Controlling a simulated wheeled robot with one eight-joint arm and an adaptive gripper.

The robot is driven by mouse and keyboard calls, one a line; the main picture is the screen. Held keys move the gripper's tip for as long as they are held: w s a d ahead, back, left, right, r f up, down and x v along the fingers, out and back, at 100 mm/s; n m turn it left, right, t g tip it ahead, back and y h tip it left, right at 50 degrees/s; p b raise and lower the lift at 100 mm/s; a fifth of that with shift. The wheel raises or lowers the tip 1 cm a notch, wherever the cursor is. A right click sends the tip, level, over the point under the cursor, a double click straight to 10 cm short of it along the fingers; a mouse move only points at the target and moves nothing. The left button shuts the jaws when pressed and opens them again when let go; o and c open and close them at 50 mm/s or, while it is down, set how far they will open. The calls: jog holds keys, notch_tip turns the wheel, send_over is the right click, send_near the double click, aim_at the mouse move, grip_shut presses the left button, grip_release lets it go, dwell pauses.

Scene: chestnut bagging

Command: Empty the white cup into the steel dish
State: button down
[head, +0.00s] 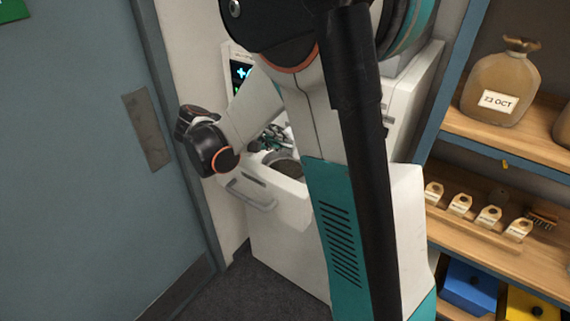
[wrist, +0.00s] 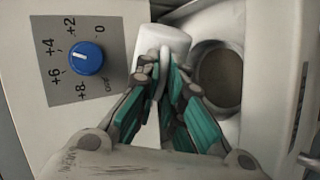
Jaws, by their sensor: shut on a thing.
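In the wrist view my gripper (wrist: 164,72) is shut on the white cup (wrist: 163,42), which shows as a small white form beyond the fingertips. Its mouth and contents are hidden, and I cannot tell how far it is tilted. The steel dish (wrist: 198,62) is round and lies just to the right of the cup, apart from it in the picture. In the head view the steel dish (head: 283,165) sits in a pulled-out white drawer. My gripper (head: 273,138) is small there, behind the dish, and the cup is not clear.
The drawer (head: 270,197) has a grey handle. A blue knob (wrist: 86,58) on a numbered grey panel lies left of the cup. A blue-grey door (head: 80,180) stands at the left. Shelves at the right hold a tan sack (head: 500,85) and several small tagged bags.

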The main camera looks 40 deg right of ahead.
jog(key=shift+w+r+n+g, duration=0.25)
jog(key=shift+w+n+g, duration=0.2)
jog(key=shift+n+g, duration=0.05)
dwell(0.6)
